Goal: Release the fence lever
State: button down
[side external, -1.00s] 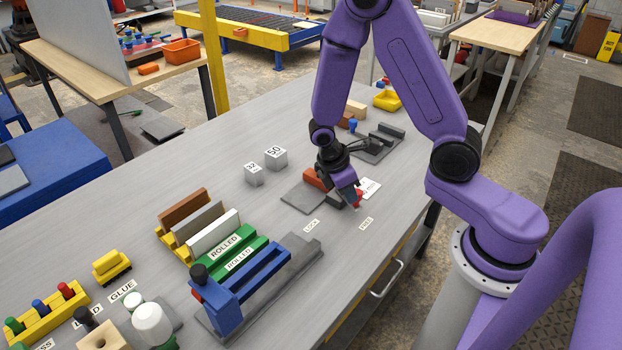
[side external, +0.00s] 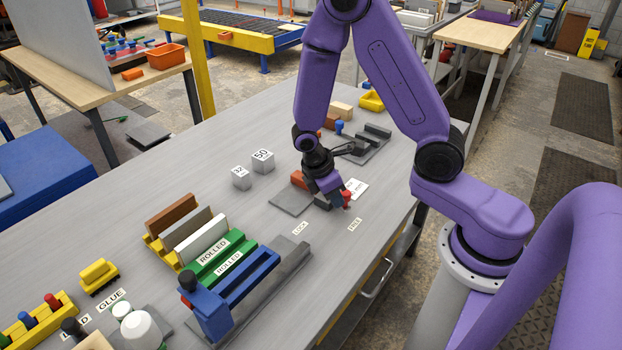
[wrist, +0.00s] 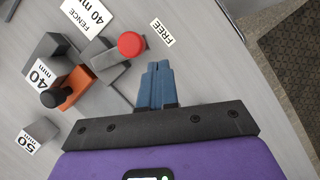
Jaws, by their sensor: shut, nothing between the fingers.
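The fence lever's round red knob (wrist: 131,44) sits at the end of a grey arm (wrist: 108,62) in the wrist view, close to the FREE label (wrist: 162,32). In the side view the red knob (side external: 346,196) is just right of my gripper (side external: 326,202). My blue fingers (wrist: 155,84) are shut and empty, beside the knob with a small gap in the wrist view. An orange block (wrist: 76,86) with a black knob (wrist: 53,97) adjoins the grey fence parts. In the side view the LOCK label (side external: 300,228) lies left of the FREE label (side external: 355,224).
A white FENCE 40 mm card (wrist: 90,15) lies behind the lever. Grey 32 and 50 blocks (side external: 262,163) stand to the left. A blue-handled fixture (side external: 240,290) and green ROLLED pieces (side external: 215,250) are nearer. The table right of the FREE label is clear.

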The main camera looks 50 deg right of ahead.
jog(key=a+r, duration=0.6)
jog(key=r, duration=0.3)
jog(key=shift+w+r, duration=0.2)
jog(key=shift+w, duration=0.1)
jog(key=s+r+t+y, duration=0.1)
jog(key=s+r+y, duration=0.1)
jog(key=s, duration=0.6)
jog(key=s+a+r+t+y, duration=0.1)
jog(key=s+r, duration=0.3)
jog(key=s, duration=0.5)
jog(key=shift+s+r+n+t+y, duration=0.3)
jog(key=shift+r+n+y, duration=0.1)
jog(key=shift+y, duration=0.2)
